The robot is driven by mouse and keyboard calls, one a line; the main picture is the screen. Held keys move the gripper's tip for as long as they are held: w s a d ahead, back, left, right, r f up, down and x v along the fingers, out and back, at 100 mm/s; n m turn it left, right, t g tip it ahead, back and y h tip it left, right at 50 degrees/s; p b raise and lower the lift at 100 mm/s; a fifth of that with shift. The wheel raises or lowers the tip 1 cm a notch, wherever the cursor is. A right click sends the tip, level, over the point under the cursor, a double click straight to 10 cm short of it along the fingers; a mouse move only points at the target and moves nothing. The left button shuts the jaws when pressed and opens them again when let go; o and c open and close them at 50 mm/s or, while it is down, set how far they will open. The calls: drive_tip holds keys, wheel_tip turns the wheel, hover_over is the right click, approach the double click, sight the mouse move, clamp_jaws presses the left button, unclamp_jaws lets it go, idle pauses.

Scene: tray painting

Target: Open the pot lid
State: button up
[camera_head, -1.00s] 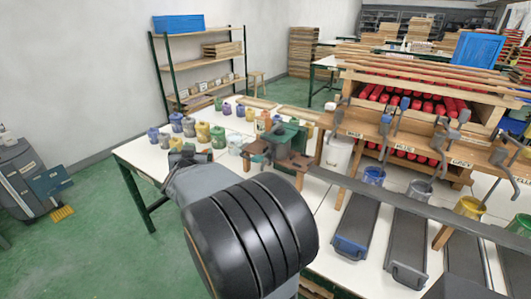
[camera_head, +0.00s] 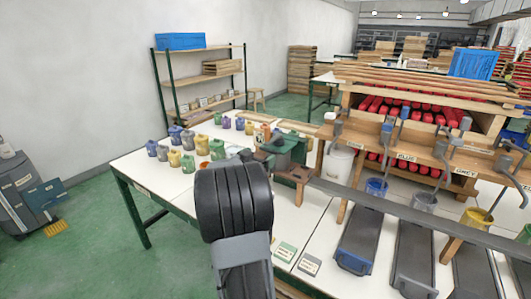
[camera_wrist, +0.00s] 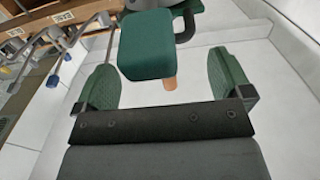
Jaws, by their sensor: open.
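No pot lid can be clearly picked out. Several small coloured containers, among them a yellow one (camera_head: 174,158), stand on the left part of the white table. A blue pot (camera_head: 376,188), a grey pot (camera_head: 423,203) and a yellow pot (camera_head: 474,217) stand under the wooden rack at right. In the wrist view my gripper (camera_wrist: 170,88) is open, its green pads spread apart. A dark green block (camera_wrist: 146,46) with a short wooden peg (camera_wrist: 170,84) shows ahead, between the pads' lines; contact is not visible. In the head view my arm hides the gripper.
The wooden rack (camera_head: 410,150) with hanging handles stands at right. A white bucket (camera_head: 339,162) and a green-and-brown fixture (camera_head: 287,152) stand near the table's middle. Dark trays (camera_head: 364,238) lie at right. Open green floor is at left.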

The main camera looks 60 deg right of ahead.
drive_tip(key=shift+d, duration=2.2)
